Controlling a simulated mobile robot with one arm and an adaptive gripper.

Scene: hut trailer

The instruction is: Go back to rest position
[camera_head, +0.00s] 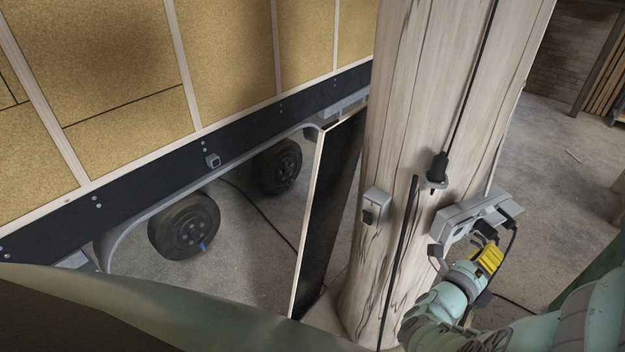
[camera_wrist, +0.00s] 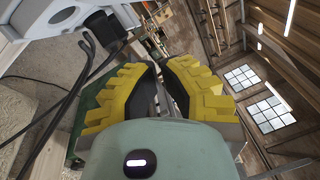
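My gripper (camera_head: 490,258), with yellow ridged finger pads, is at the right in the head view, just in front of and below a grey power box on a wooden post. In the wrist view my gripper (camera_wrist: 162,72) has its two fingers apart with a narrow gap between them. I see no object held in that gap. The grey power box (camera_head: 468,214) has black plugs and cables in it. In the wrist view a grey box part (camera_wrist: 62,14) and a black plug (camera_wrist: 104,28) are close to the left finger.
The thick wooden post (camera_head: 405,110) carries a small grey switch box (camera_head: 375,206) and a hanging black cable plug (camera_head: 437,168). A dark panel (camera_head: 325,210) leans left of it. A trailer with wheels (camera_head: 184,226) stands at left. Concrete floor (camera_head: 555,150) is open at right.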

